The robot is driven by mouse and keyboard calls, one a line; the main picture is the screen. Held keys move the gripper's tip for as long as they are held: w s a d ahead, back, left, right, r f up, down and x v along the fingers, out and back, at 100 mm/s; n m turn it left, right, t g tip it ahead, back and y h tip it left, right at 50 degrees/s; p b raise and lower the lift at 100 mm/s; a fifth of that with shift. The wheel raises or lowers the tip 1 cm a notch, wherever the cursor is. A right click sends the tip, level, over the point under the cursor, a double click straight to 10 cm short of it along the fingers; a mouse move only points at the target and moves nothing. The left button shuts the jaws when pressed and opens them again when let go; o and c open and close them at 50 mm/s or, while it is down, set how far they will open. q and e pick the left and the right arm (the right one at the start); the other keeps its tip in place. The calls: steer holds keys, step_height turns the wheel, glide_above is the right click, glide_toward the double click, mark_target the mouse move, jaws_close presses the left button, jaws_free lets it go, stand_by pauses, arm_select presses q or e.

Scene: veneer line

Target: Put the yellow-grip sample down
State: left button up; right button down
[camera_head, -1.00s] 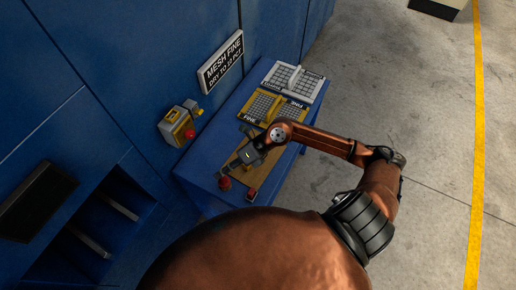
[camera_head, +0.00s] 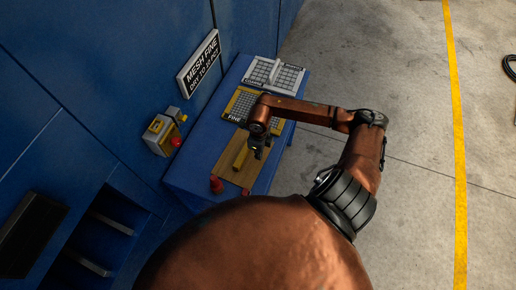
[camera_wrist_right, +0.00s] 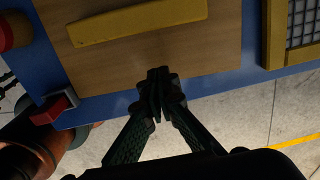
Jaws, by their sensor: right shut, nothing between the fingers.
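A brown wood-coloured board (camera_head: 227,173) with a yellow bar (camera_head: 240,156) lies on the blue bench; the yellow bar (camera_wrist_right: 140,20) also shows in the right wrist view, lying along the board (camera_wrist_right: 200,52). This looks like the yellow-grip sample. My right gripper (camera_head: 258,150) is beside the yellow bar, on its right in the head view. In the right wrist view my right gripper (camera_wrist_right: 158,76) is shut and empty, its fingertips over the board's edge and apart from the bar. The left gripper is not in view.
A yellow-framed FINE mesh plate (camera_head: 233,107) and a white-framed mesh plate (camera_head: 288,78) lie farther along the bench (camera_head: 185,165). A yellow-grey box (camera_head: 160,136) is on the blue wall. Open floor lies right.

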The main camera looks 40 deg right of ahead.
mark_target(250, 158)
step_height(250, 158, down, 2)
steer(key=shift+f, duration=0.1)
steer(key=w, duration=0.1)
steer(key=w+a, duration=0.1)
steer(key=p, duration=0.1)
steer(key=shift+w+a+f, duration=0.2)
steer(key=shift+w+a, duration=0.05)
steer(key=shift+w, duration=0.15)
steer(key=shift+w+a, duration=0.2)
steer(key=shift+w, duration=0.2)
steer(key=shift+w, duration=0.1)
